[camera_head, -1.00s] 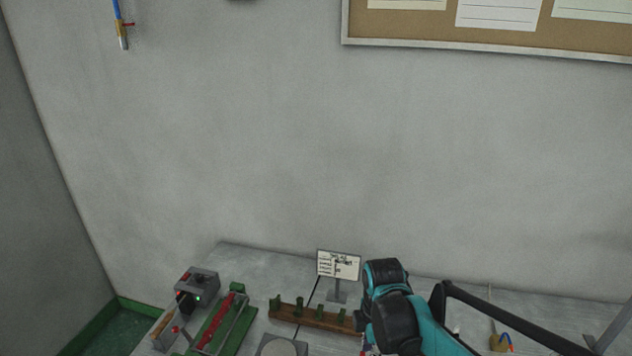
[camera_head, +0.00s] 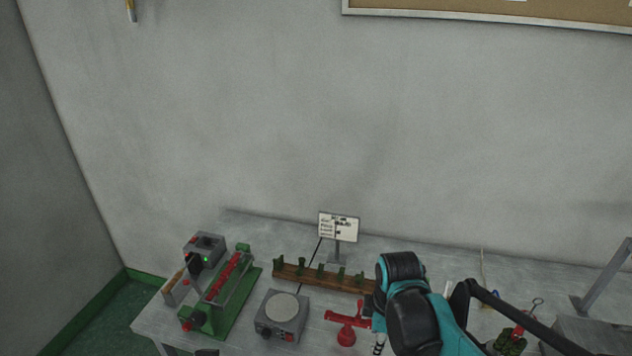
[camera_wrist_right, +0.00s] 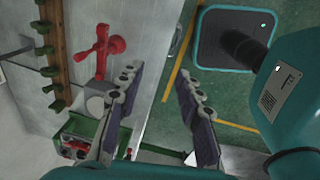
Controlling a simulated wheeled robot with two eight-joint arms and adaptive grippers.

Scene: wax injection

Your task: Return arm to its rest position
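My right arm (camera_head: 412,305), teal and black, comes in from the lower right in the head view and reaches over the bench. Its gripper is mostly hidden there behind the arm and the picture's lower edge. In the right wrist view my right gripper (camera_wrist_right: 157,80) has its two fingers wide apart with nothing between them. It hangs near the bench edge, with green floor showing below the gap. My left gripper cannot be made out in either view.
On the bench (camera_head: 250,232) stand a green fixture with a red bar (camera_head: 222,290), a grey box with a round plate (camera_head: 283,312), a wooden rack with green pegs (camera_head: 322,277), a red stand (camera_head: 346,322) and a sign (camera_head: 339,227). A green tool (camera_head: 509,342) lies right.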

